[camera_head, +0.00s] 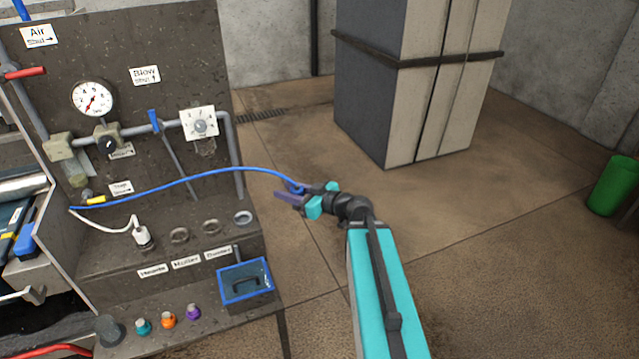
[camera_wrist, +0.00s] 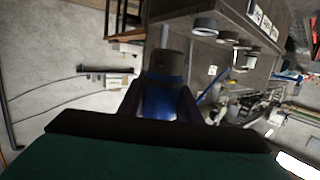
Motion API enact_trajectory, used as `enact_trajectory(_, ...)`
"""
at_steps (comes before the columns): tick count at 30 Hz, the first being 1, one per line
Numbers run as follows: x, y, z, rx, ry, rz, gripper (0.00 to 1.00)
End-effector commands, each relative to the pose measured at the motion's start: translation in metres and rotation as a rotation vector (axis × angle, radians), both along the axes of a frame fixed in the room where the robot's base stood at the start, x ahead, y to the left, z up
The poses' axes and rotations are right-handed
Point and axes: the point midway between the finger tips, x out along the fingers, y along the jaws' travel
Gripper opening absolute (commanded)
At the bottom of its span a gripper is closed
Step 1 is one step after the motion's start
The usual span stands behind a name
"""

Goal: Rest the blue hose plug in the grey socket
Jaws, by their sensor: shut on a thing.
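My gripper (camera_head: 290,196) is out over the floor, to the right of the dark bench, and shut on the blue hose plug. In the wrist view the blue hose plug (camera_wrist: 162,98) sits between my fingers, with a dark grey end pointing away. Its blue hose (camera_head: 215,171) arches from the left of the panel to my gripper. A light grey ring-shaped socket (camera_head: 243,217) is at the right end of the bench's ledge, left of and apart from my gripper. It seems to be the nearest ring (camera_wrist: 204,28) in the wrist view.
Two darker rings (camera_head: 180,235) and a white plug (camera_head: 142,237) on a white hose share the ledge. A blue-rimmed bin (camera_head: 246,283) and several coloured knobs (camera_head: 168,320) are below. A pipe (camera_head: 232,155) runs down behind the socket.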

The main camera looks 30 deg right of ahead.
Motion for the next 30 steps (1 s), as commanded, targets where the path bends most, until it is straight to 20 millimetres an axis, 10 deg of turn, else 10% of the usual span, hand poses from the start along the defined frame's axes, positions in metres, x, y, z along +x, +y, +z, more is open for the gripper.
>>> enact_trajectory(12,-0.045,0.112,0.012,0.000,-0.011,0.417,0.04)
enact_trajectory(30,-0.051,0.121,0.013,0.003,-0.012,0.457,0.04)
